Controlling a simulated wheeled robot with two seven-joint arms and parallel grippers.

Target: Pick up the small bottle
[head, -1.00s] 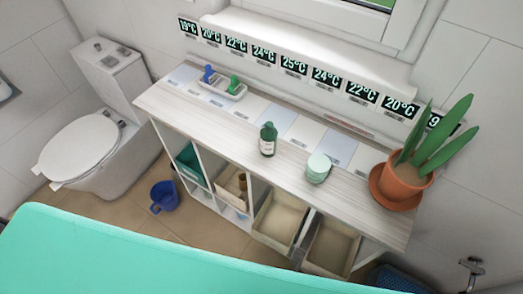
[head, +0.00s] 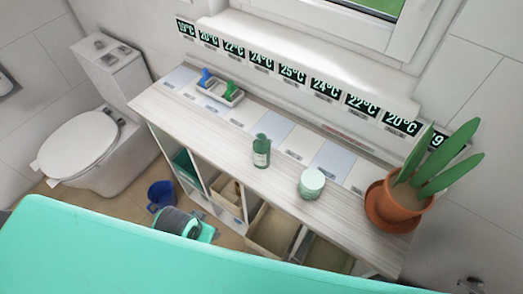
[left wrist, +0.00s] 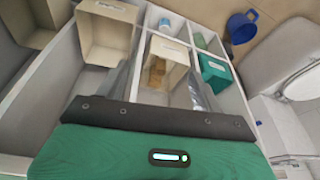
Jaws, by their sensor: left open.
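A green bottle (head: 261,152) with a pale label stands upright on the cart top. A small brown item (head: 237,191), perhaps a bottle, is in a pale bin in the cart's front; brownish shapes also show in that bin in the left wrist view (left wrist: 157,72). I cannot tell which one is the small bottle. My left gripper (left wrist: 162,84) is open, with nothing seen between its fingers, and faces the cart's compartments. In the head view its dark and teal end (head: 180,223) is in front of the cart, low and left, apart from the green bottle. My right gripper is not in view.
A pale green jar (head: 311,183), a potted plant (head: 401,195) and a white tray (head: 220,94) with blue and green items stand on the cart top (head: 215,135). A blue bucket (head: 160,193) and a toilet (head: 85,145) are at left. A teal surface (head: 120,255) fills the front.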

